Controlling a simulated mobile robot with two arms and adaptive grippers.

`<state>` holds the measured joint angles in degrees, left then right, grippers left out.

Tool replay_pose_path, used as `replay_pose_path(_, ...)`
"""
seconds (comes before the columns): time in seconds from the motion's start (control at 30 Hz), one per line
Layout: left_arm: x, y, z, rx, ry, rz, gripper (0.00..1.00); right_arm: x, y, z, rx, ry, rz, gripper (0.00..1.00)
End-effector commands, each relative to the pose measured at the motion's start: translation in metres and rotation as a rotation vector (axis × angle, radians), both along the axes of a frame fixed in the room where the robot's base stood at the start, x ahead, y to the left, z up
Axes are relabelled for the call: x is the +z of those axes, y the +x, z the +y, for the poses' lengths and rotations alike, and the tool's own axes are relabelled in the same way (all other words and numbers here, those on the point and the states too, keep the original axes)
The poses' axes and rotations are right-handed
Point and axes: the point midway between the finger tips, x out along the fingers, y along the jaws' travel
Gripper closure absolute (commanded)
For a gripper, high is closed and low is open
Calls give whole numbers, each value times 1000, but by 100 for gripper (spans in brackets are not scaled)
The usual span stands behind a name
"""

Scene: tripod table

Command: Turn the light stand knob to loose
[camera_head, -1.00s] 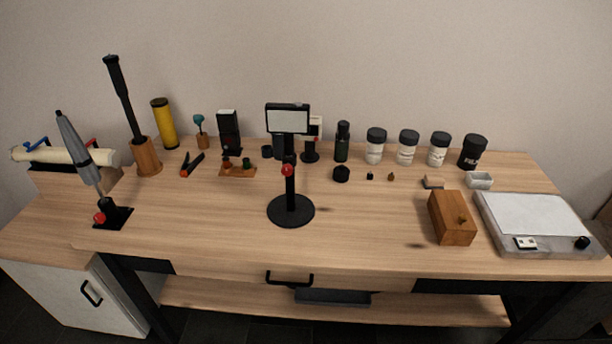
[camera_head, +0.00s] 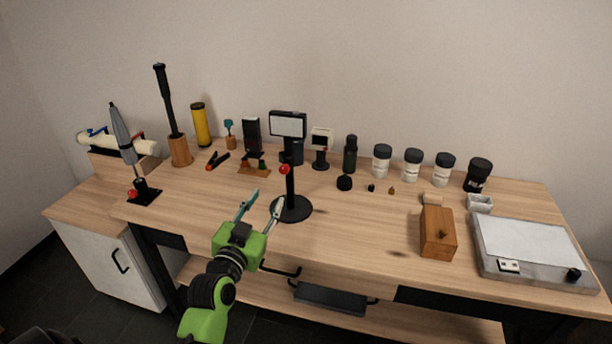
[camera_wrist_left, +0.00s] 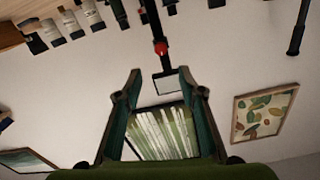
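The light stand (camera_head: 290,190) stands upright on the table, with a round black base, a thin pole and a rectangular light panel on top. Its red knob (camera_head: 284,169) sits partway up the pole; in the left wrist view the knob (camera_wrist_left: 161,48) appears beyond the fingertips, roughly between their lines. My left gripper (camera_head: 264,200) is open and empty, low in front of the stand and left of its pole, apart from the knob. Its two fingers frame the wrist view (camera_wrist_left: 159,76). The right gripper is not in view.
A grey tool on a black base with another red knob (camera_head: 132,194) stands at the left. Several bottles line the back right. A wooden box (camera_head: 437,235) and a flat scale-like device (camera_head: 530,245) sit at the right. The tabletop around the stand's base is mostly clear.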

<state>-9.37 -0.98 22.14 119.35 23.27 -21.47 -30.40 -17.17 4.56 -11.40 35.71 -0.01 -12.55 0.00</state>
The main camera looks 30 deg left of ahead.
Motion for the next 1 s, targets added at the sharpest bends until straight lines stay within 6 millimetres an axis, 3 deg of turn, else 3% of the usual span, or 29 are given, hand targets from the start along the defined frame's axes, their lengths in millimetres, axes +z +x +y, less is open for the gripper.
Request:
replay_pose_path(0.17,2,23,6,0,0,-3,64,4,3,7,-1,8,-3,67)
replay_pose_path(0.6,1,109,26,0,-2,-1,64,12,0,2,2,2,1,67)
replay_pose_path(0.8,0,128,31,-1,-1,1,64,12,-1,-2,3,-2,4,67)
replay_pose_path(1.0,0,132,32,-1,0,1,64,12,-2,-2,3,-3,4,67)
